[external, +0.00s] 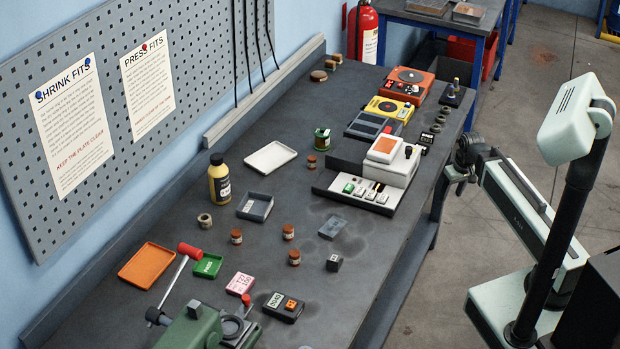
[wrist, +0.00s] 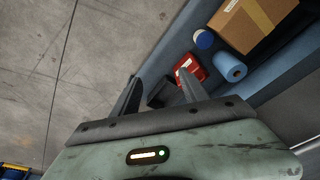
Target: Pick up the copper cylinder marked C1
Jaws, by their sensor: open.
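Several small copper-coloured cylinders with pale bands stand upright on the dark bench: one at the left (external: 236,237), one beside it (external: 288,232), one nearer the front (external: 294,258) and one farther back (external: 311,161). Their marks are too small to read, so I cannot tell which is C1. My gripper (external: 460,177) is beyond the bench's right edge, well apart from the cylinders. In the wrist view my gripper (wrist: 158,88) has its two fingers spread with nothing between them. No copper cylinder shows in that view.
A white instrument (external: 390,165) stands near the bench's right edge, between my gripper and the cylinders.

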